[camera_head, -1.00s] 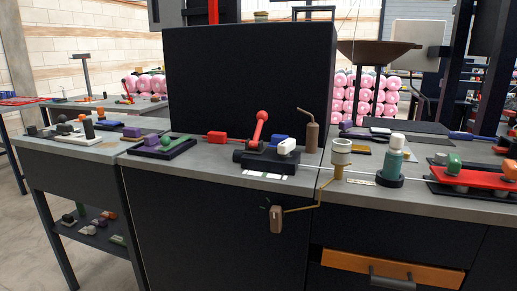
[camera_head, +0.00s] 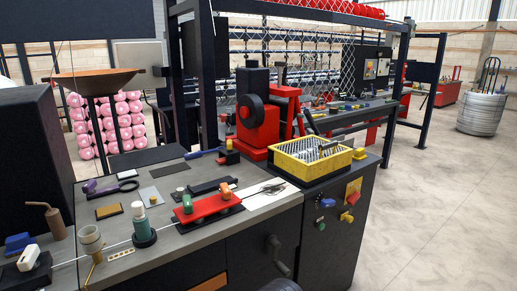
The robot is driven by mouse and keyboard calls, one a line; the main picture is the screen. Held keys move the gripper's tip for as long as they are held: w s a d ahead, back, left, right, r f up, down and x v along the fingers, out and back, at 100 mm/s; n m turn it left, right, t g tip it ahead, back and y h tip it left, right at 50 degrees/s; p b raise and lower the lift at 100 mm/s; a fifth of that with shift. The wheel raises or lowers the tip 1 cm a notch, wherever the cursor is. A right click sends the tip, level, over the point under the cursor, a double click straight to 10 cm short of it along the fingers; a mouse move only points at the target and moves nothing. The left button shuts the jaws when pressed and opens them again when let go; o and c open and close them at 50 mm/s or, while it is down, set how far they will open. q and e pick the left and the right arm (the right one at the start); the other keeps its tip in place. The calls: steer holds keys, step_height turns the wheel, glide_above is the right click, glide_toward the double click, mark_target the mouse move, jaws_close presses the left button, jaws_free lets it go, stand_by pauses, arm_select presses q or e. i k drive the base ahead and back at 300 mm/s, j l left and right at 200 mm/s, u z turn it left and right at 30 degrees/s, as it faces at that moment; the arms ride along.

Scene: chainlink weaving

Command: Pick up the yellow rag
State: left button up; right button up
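A small flat mustard-yellow piece (camera_head: 109,211) lies on the grey workbench top (camera_head: 190,240) at the left. It may be the yellow rag, but it is too small to tell cloth from a pad. It lies behind the beige cup-like holder (camera_head: 91,240) and left of the green bottle (camera_head: 142,222). A yellow piece (camera_head: 353,189) also shows on the front of the dark cabinet at the right; I cannot tell what it is. Neither of my grippers is in view.
A yellow crate (camera_head: 311,161) with metal parts stands on the cabinet. A red tray (camera_head: 207,207) and a purple-handled tool (camera_head: 103,189) lie on the bench. A red machine (camera_head: 262,125) stands behind. The floor (camera_head: 440,220) at the right is open.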

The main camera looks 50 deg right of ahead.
mark_target(359, 155)
steer(key=z, duration=2.6)
